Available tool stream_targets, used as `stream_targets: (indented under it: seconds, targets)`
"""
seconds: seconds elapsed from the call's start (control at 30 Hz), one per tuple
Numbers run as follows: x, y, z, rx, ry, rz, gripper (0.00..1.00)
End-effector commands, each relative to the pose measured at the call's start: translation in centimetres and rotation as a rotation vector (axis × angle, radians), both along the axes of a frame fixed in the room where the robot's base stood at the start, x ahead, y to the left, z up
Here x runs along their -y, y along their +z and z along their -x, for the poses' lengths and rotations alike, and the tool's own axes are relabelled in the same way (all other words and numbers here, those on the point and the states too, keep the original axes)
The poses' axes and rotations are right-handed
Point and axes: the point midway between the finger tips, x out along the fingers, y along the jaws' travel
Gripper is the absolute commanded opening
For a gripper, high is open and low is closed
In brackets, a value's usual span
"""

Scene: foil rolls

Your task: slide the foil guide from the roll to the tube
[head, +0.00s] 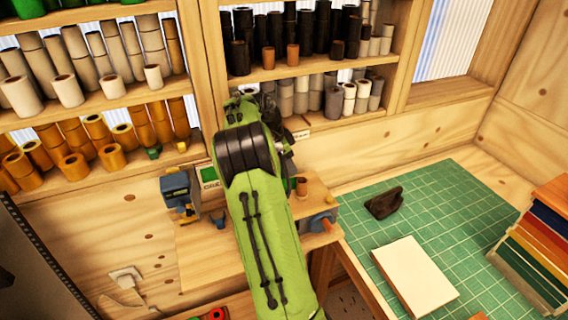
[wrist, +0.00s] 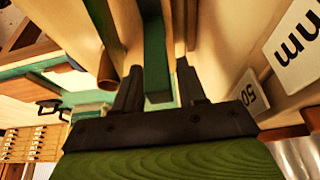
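My gripper shows in the wrist view (wrist: 158,68) with its two dark fingers apart. A green strip (wrist: 157,50) shows in the gap between them; I see no clear grip on it. In the head view my green arm reaches up to the shelf and hides most of the gripper. I cannot tell for sure which thing is the foil guide. Rolls of several kinds stand on the shelves: white (head: 67,91), orange (head: 112,157), black (head: 240,58) and grey (head: 333,103). A copper-brown tube (wrist: 107,70) stands left of the fingers in the wrist view.
A small wooden bench (head: 205,265) holds a blue-grey device (head: 176,188) and a brown cylinder (head: 301,186). On the right, a green cutting mat (head: 440,208) bears a dark block (head: 384,203), a pale board (head: 413,275) and stacked coloured boards (head: 540,240). Wooden shelf uprights stand close to my arm.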

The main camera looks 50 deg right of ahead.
Motion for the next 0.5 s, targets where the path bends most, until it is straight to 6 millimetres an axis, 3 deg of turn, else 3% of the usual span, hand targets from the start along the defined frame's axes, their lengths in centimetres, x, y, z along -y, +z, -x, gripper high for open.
stream_targets:
  seconds: [0.33, 0.5]
  targets:
    - [-0.2, 0.3, -0.2, 0.001, 0.003, -0.002, 0.48]
    - [-1.2, 3.3, -0.9, 0.004, 0.005, 0.001, 0.48]
